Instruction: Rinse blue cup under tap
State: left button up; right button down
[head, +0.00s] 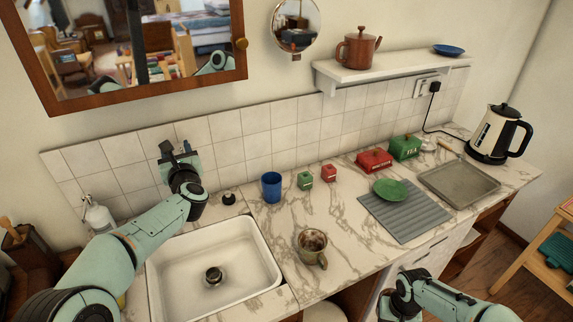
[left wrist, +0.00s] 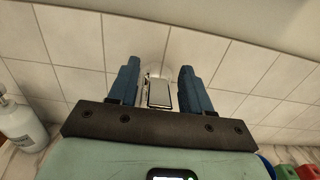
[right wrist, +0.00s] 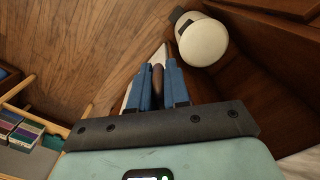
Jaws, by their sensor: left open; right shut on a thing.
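The blue cup (head: 271,186) stands upright on the marble counter, right of the white sink (head: 161,280). My left gripper (head: 177,148) is open in front of the tiled wall behind the sink. The tap is otherwise hidden by my arm. My right gripper (head: 386,303) is low in front of the counter, shut on a thin dark-handled item (right wrist: 157,77) with a pale pointed part, not clearly identifiable.
A mug (head: 312,246) stands at the counter's front. Small green (head: 305,180) and red (head: 329,173) canisters are right of the cup. A green plate (head: 390,189) lies on the grey mat (head: 405,216). A soap bottle (head: 98,215) is left of the sink.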

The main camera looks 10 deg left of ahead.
pick_arm(q)
grip_shut()
jog(key=shift+w+a+r+g+h+p, duration=0.15)
jog(key=shift+r+g+h+p, duration=0.15)
jog(key=shift+p, duration=0.4)
pick_arm(e)
jog(key=shift+w+r, duration=0.2)
jog(key=shift+r, duration=0.65)
jog(key=shift+f, duration=0.1)
pick_arm(q)
grip_release()
